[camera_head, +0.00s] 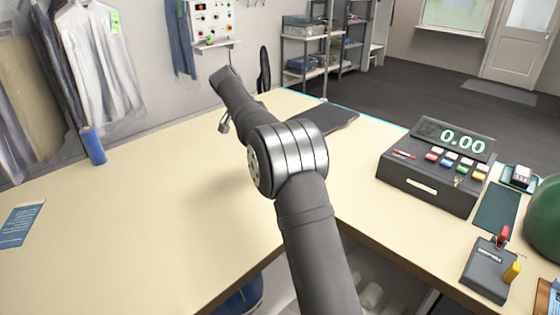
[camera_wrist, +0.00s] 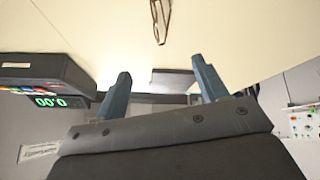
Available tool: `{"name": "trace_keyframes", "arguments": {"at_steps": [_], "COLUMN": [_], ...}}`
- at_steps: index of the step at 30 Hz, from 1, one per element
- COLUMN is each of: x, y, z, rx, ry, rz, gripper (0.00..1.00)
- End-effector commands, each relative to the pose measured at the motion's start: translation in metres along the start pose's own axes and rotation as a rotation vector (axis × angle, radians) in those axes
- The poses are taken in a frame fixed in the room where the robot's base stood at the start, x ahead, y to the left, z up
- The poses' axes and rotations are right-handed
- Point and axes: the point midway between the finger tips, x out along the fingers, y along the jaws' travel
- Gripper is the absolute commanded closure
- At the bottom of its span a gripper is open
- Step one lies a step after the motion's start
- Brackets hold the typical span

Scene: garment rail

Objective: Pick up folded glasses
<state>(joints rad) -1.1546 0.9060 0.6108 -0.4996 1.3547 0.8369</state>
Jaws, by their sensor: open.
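The folded glasses (camera_wrist: 160,20) show in the wrist view as thin brown frames on the pale counter. They are cut off by the top edge of that picture. My gripper (camera_wrist: 158,67) is open and empty, with its two blue-grey fingers spread apart. The glasses lie beyond the fingertips, roughly in line with the gap between them, and are not touched. In the head view I cannot make out the glasses; my arm covers part of the counter.
The pale counter (camera_head: 130,220) is mostly clear. A dark flat pad (camera_head: 338,118) lies behind my arm. A blue roll (camera_head: 92,146) and hanging garments (camera_head: 100,65) are at the left.

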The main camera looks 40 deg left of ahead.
Motion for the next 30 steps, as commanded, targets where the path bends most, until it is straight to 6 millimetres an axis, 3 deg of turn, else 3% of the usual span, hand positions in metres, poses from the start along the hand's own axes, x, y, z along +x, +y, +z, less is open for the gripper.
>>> {"name": "trace_keyframes", "arguments": {"at_steps": [8,21,30], "x": [0.034,0.124,0.145], "y": [-0.003,-0.004,-0.005], "z": [0.011,0.01,0.009], "rx": [-0.001,-0.001,-0.001], "ry": [-0.002,-0.001,0.0], "rz": [0.0,-0.002,-0.003], "gripper": [0.34,0.34,0.34]}}
